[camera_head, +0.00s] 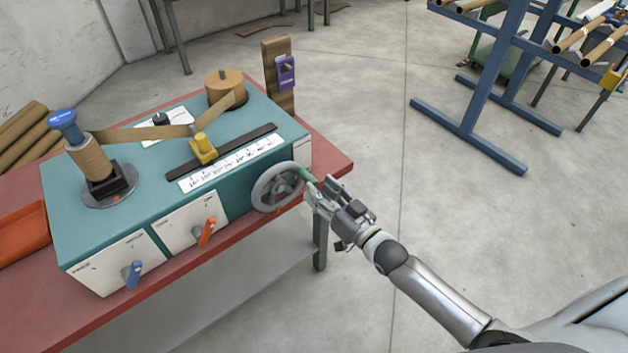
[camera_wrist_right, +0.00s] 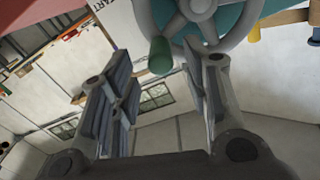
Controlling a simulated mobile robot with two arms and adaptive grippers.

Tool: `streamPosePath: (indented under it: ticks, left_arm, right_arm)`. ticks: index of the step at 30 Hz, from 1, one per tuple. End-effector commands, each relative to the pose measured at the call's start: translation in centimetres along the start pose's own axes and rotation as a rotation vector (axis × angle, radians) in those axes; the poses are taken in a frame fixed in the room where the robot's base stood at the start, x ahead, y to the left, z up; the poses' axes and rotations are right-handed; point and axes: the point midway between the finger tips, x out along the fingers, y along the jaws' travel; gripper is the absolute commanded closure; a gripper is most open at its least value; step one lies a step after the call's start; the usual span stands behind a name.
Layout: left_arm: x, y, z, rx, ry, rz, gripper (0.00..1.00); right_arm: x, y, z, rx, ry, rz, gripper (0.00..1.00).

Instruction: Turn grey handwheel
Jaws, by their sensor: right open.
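The grey handwheel (camera_head: 277,187) is on the front face of the teal winder, near its right end. Its green handle (camera_head: 308,175) sticks out at the wheel's upper right. My right gripper (camera_head: 322,187) is beside the handle. In the right wrist view my right gripper (camera_wrist_right: 160,85) is open, and the green handle (camera_wrist_right: 160,56) shows between its two fingers, near the fingertips. The handwheel (camera_wrist_right: 205,15) fills the top of that view, behind the fingertips. I cannot tell whether a finger touches the handle. My left gripper is not in view.
The winder (camera_head: 75,225) stands on a red table (camera_head: 100,318). An orange lever (camera_head: 207,232) and a blue lever (camera_head: 132,274) stick out from its front, left of the wheel. The floor (camera_head: 360,110) to the right is clear up to a blue rack (camera_head: 487,85).

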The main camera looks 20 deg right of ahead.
Motion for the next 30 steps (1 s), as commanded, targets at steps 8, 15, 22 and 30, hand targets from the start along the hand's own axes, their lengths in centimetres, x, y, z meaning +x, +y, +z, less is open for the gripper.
streamPosePath:
  ticks: [8, 15, 22, 30]
  left_arm:
    - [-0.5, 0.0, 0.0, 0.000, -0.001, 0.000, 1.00]
    - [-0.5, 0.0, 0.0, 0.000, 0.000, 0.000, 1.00]
    - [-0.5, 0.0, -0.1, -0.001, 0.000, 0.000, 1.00]
    - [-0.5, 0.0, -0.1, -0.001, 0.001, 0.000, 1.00]
  right_arm:
    - [3.1, -0.1, 0.0, 0.000, 0.000, -0.001, 0.56]
    - [3.5, -0.1, 0.1, -0.001, -0.001, -0.001, 0.56]
    - [3.5, 0.0, 0.1, -0.001, -0.001, -0.001, 0.69]
    - [3.5, 0.0, 0.1, -0.001, -0.001, -0.001, 1.00]
